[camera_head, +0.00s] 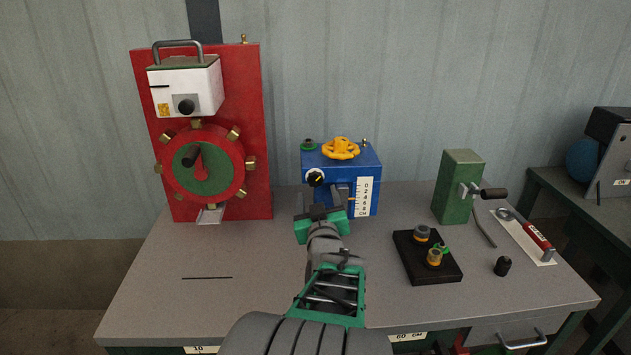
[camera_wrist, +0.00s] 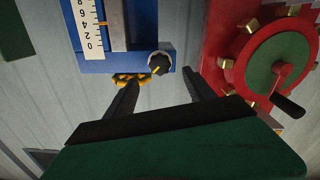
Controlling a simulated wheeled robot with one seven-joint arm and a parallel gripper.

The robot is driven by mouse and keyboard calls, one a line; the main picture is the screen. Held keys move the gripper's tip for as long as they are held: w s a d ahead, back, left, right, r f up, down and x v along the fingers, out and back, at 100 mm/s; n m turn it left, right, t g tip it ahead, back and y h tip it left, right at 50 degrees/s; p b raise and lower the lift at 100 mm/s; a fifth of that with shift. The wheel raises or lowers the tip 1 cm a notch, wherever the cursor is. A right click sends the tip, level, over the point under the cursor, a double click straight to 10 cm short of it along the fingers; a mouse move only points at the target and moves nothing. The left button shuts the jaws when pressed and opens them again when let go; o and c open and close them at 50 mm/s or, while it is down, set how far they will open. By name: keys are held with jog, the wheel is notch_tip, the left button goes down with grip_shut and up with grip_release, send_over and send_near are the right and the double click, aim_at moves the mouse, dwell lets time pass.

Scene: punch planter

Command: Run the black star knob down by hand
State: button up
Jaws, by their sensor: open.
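A black knob with a light pointer mark (camera_head: 315,177) is on the front left of the blue box (camera_head: 345,160); it also shows in the wrist view (camera_wrist: 159,63). A loose small black knob (camera_head: 502,266) stands on the table at the right. Another black round knob (camera_head: 187,106) is on the white head of the red panel. I cannot tell which one is star-shaped. My gripper (camera_head: 322,212) is open and empty in front of the blue box. In the wrist view its two fingers (camera_wrist: 157,92) are apart, near the black knob but not seen touching it.
A yellow handwheel (camera_head: 341,148) tops the blue box, and a white scale (camera_head: 364,196) is on its front. The red panel (camera_head: 255,130) stands left. A green block with a crank (camera_head: 455,187) and a black tray (camera_head: 404,258) are right.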

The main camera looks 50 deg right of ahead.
aim_at(315, 180)
jog(key=x, duration=0.7)
jog(key=shift+w+d+p, duration=0.2)
jog(key=shift+d+p, duration=0.05)
jog(key=shift+p, duration=0.05)
jog(key=shift+c, duration=0.2)
jog(key=c, duration=1.3)
